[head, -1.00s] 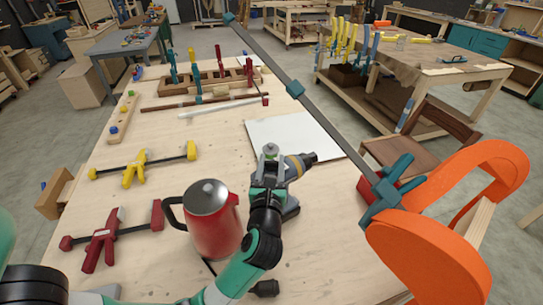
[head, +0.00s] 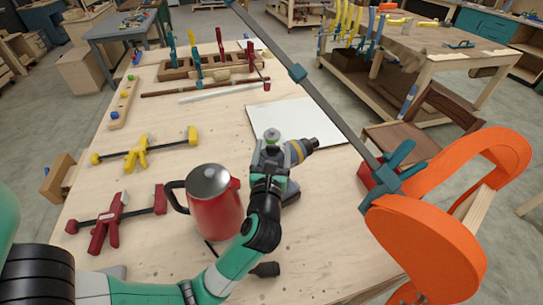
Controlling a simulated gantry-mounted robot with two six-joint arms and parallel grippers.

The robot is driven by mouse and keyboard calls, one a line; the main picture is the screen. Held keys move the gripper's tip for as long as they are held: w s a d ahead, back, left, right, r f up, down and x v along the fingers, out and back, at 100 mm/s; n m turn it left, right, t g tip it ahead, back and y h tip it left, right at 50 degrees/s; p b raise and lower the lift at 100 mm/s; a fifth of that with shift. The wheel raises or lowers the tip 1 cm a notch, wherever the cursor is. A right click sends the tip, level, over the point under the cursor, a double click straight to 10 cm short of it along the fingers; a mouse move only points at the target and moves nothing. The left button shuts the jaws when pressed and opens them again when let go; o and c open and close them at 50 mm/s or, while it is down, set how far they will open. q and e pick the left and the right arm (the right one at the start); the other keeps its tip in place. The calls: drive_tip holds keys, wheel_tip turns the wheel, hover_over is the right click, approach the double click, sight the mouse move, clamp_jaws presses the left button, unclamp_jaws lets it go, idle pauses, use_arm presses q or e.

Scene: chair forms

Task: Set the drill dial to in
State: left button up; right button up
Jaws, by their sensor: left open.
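The drill (head: 302,150) lies on the wooden workbench, with its dark chuck pointing to the upper right and a yellowish band behind it. Its rear and most of its body are hidden by my left gripper (head: 272,140), and I cannot make out the dial. My left arm reaches in from the bottom, and the gripper is over the drill's rear end, open. Whether its fingers touch the drill is hidden. The right gripper is not in view.
A red kettle (head: 214,202) stands close left of my left arm. A long bar clamp (head: 320,95) and an orange chair form (head: 430,240) are on the right. Red (head: 112,222) and yellow (head: 143,152) clamps lie left. A white sheet (head: 283,118) lies behind the drill.

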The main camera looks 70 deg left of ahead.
use_arm(q)
drive_tip(key=v, duration=1.1)
drive_tip(key=shift+p, duration=0.45)
drive_tip(key=shift+d, duration=0.1)
